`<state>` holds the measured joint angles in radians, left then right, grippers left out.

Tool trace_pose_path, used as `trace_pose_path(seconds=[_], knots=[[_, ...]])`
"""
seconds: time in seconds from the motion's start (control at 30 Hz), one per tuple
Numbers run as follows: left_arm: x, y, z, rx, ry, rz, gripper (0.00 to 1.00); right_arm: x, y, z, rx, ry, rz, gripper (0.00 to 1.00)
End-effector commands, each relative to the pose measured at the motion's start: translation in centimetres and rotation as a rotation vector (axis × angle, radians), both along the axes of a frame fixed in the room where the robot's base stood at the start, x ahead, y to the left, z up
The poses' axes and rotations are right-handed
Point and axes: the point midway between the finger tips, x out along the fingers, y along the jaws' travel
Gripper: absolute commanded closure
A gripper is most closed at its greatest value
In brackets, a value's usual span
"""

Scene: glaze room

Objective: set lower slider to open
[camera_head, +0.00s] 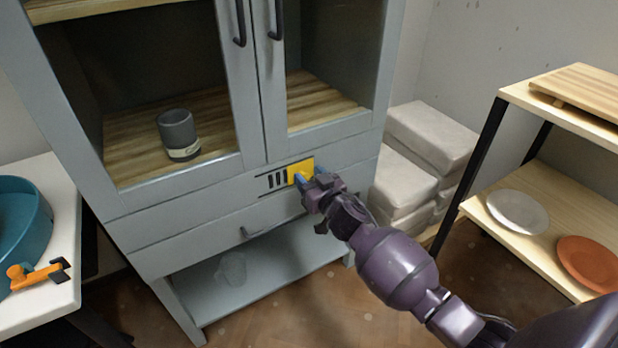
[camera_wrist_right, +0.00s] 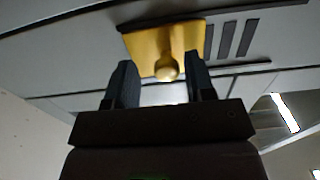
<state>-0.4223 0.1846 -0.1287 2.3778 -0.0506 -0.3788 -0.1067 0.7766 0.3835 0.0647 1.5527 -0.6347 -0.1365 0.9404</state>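The lower slider is a yellow plate (camera_head: 294,168) with a round knob, on the front of the grey cabinet below its glass doors. Dark vent slots (camera_head: 277,181) show to its left. My right gripper (camera_head: 309,176) is at the plate, its fingers partly covering it. In the right wrist view the yellow plate (camera_wrist_right: 147,45) has its knob (camera_wrist_right: 167,70) between the two fingers of my right gripper (camera_wrist_right: 160,64). The fingers are apart, with a visible gap on each side of the knob. My left gripper is not in view.
A grey cup (camera_head: 177,130) stands inside the cabinet. A drawer handle (camera_head: 250,233) is below the slider. Pale wrapped blocks (camera_head: 433,137) are stacked right of the cabinet. A shelf with a white plate (camera_head: 517,212) and an orange plate (camera_head: 590,262) stands at right; a teal basin (camera_head: 38,235) is at left.

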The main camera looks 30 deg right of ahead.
Motion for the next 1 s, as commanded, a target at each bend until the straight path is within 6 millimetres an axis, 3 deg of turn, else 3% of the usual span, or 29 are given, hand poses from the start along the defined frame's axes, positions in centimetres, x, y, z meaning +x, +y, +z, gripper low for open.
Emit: trace_pose_path(seconds=[0.33, 0.8, 1.0], knots=[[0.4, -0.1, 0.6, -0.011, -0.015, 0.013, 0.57, -1.3, 0.1, 0.2, 0.002, -0.002, 0.002, 0.51], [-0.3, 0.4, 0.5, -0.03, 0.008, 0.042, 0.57, -8.4, -0.3, 0.4, 0.003, -0.004, -0.001, 0.51], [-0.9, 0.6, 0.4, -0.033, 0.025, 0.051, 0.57, -10.3, -0.4, 0.2, 0.001, -0.002, -0.001, 0.51]])
